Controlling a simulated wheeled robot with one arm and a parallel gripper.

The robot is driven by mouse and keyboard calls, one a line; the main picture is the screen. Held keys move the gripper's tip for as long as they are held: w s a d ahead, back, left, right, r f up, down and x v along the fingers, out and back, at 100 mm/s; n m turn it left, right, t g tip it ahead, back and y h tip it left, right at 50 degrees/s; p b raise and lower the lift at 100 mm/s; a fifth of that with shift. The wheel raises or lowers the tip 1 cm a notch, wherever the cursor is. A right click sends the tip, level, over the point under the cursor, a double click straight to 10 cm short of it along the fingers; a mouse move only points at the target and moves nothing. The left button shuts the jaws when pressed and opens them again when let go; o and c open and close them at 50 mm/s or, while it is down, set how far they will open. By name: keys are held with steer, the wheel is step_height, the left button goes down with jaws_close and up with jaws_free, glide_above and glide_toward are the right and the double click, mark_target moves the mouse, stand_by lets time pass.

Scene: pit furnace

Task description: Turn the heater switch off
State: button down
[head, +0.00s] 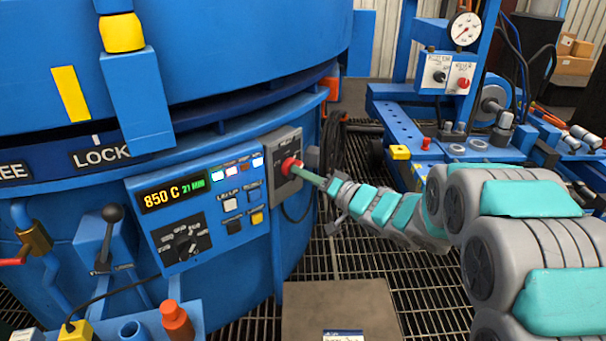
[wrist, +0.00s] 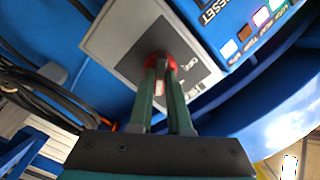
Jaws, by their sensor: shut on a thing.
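The heater switch (head: 289,166) is a red knob on a grey plate (head: 284,143) fixed to the blue furnace, right of the control panel. My gripper (head: 303,172) reaches it from the right, with its green fingers shut on the red knob. In the wrist view the red knob (wrist: 158,60) shows between and behind the fingertips of my gripper (wrist: 159,70). The fingers hide much of the knob and part of the plate's lettering, so I cannot read the switch's position.
The control panel (head: 201,218) shows 850 C and 21 MIN beside several buttons and a black dial. A lever with a black ball (head: 112,213) stands at left. A blue pump stand (head: 445,75) with a gauge is at back right. A grey-brown plate (head: 340,311) lies on the grating.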

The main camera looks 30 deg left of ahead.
steer(key=shift+n, duration=0.3)
steer(key=shift+n+b, duration=4.55)
steer(key=shift+n, duration=5.05)
steer(key=c, duration=0.9)
jaws_free()
steer(key=shift+o, duration=0.2)
steer(key=v, duration=0.7)
steer(key=shift+d, duration=0.4)
